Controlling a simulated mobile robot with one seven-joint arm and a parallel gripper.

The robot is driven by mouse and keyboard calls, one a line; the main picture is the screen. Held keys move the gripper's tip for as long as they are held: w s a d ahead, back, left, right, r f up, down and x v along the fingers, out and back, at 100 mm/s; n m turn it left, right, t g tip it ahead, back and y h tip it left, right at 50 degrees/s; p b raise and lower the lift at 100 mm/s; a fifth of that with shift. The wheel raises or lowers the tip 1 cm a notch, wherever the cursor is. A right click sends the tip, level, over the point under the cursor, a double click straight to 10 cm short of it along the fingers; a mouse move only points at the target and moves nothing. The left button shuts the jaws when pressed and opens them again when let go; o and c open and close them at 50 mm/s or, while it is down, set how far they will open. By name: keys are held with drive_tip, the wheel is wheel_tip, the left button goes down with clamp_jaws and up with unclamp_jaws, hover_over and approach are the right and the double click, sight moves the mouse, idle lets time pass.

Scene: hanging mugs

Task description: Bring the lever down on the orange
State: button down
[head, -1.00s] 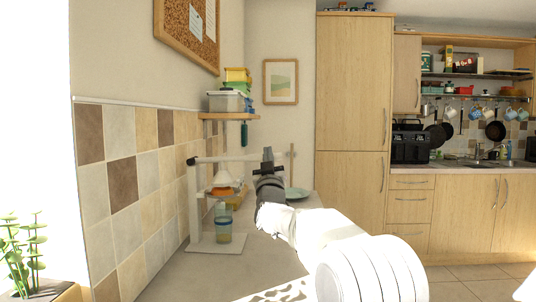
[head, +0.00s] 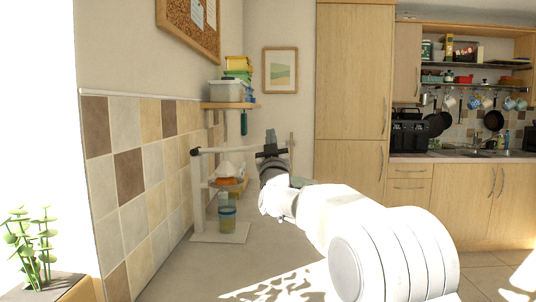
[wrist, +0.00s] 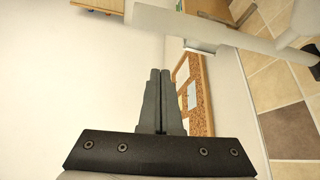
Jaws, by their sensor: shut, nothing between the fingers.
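A white press stands on the counter at the left in the head view. Its lever (head: 232,150) is a long white bar, nearly level, with a dark end at the left. Below it, an orange half (head: 229,181) sits under a white cone-shaped piece (head: 229,170). The wrist view shows the shut fingers (wrist: 160,73) with the lever (wrist: 215,30) beyond; contact cannot be told.
A small wall shelf (head: 228,105) with stacked boxes (head: 229,92) is behind the press. The tiled wall (head: 130,175) runs close along the left. A greenish plate (head: 299,183) is partly hidden behind my arm. The front counter (head: 225,270) is clear. A plant (head: 35,250) stands at far left.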

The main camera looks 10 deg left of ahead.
drive_tip(key=s+d+f+m+g+h, duration=0.1)
drive_tip(key=s+d+f+g, duration=0.7)
drive_tip(key=s, duration=0.8)
drive_tip(key=s+d+f+m+g+h+p, duration=0.15)
drive_tip(key=s+d+f+g, duration=0.25)
drive_tip(key=s+d+f, duration=0.85)
drive_tip(key=s+d+f+m+g+h, duration=0.15)
drive_tip(key=s+f+g, duration=0.5)
drive_tip(key=s, duration=1.35)
wheel_tip(320, 180, up, 22)
drive_tip(key=p, duration=2.1)
drive_tip(key=shift+w+f, duration=0.2)
drive_tip(key=shift+f, duration=0.05)
